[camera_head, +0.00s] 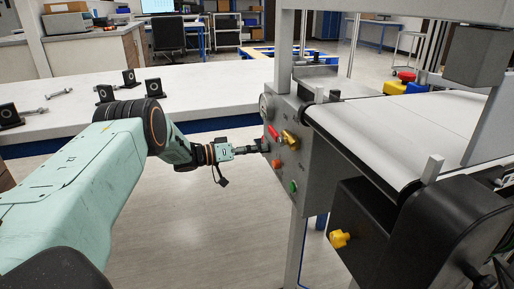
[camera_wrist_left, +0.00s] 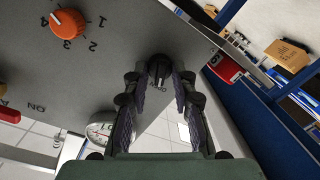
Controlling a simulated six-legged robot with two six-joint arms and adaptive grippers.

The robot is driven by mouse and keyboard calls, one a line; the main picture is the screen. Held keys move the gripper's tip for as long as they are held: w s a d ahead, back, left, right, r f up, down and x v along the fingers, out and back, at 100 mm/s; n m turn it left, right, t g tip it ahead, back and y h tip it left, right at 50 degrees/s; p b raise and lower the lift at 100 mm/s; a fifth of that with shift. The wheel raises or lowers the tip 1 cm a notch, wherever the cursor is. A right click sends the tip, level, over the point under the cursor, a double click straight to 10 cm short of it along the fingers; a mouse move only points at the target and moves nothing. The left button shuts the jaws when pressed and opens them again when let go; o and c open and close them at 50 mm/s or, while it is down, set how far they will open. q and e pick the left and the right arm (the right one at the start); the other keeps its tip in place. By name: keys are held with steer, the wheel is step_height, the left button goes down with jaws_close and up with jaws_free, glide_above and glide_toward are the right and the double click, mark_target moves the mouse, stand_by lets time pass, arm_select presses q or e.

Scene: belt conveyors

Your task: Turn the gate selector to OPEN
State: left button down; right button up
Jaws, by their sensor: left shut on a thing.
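The gate selector is a black knob (camera_wrist_left: 158,66) on the grey control panel (camera_wrist_left: 110,60) in the left wrist view. Lettering beside it is partly covered and cannot be read in full. My left gripper (camera_wrist_left: 159,84) has its two fingers on either side of the knob and is shut on it. In the head view my left gripper (camera_head: 262,146) reaches from the left to the panel (camera_head: 312,165) on the conveyor's side, and its fingers hide the knob. My right gripper does not show.
Near the selector are an orange numbered dial (camera_wrist_left: 68,22), a round gauge (camera_wrist_left: 98,132), a brass-coloured knob (camera_head: 290,138) and a green button (camera_head: 293,186). The conveyor belt (camera_head: 405,125) lies right of the panel. A white bench (camera_head: 200,88) stands behind my left arm.

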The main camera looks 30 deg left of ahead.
arm_select(q)
steer(key=shift+f+n, duration=0.15)
steer(key=shift+n, duration=0.45)
steer(key=c, duration=1.1)
jaws_free()
steer(key=v, duration=1.2)
steer(key=shift+r, duration=0.2)
